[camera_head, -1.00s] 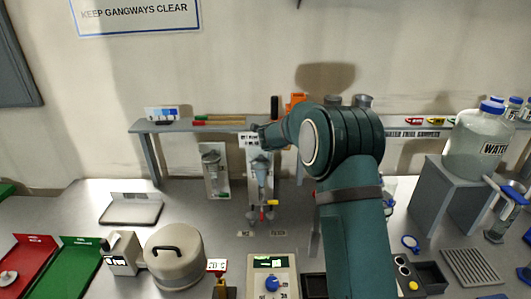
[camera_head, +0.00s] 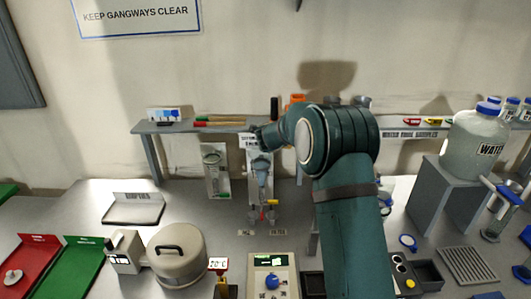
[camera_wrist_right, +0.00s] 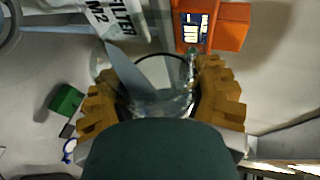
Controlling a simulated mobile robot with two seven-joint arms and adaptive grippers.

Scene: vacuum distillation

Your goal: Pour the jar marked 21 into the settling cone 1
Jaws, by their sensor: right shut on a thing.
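My right gripper (camera_wrist_right: 158,82) is shut on a clear glass jar (camera_wrist_right: 172,106), which sits between its yellow-brown fingers in the right wrist view. A grey-blue wedge shows at the jar; I cannot tell whether it is liquid inside or a thing behind. The jar's number is not visible. In the head view my right arm reaches to the rack at the back, and its dark wrist end is close above a glass cone (camera_head: 262,176) with bluish contents. Another cone (camera_head: 213,170) hangs to its left. The cone label is too small to read surely. My left gripper is not in view.
A grey shelf (camera_head: 165,127) runs behind the cones. An orange device (camera_wrist_right: 228,25) and a white filter sign (camera_wrist_right: 112,18) are close to the gripper. A round lidded pot (camera_head: 178,262), a water carboy (camera_head: 474,135) and trays stand around.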

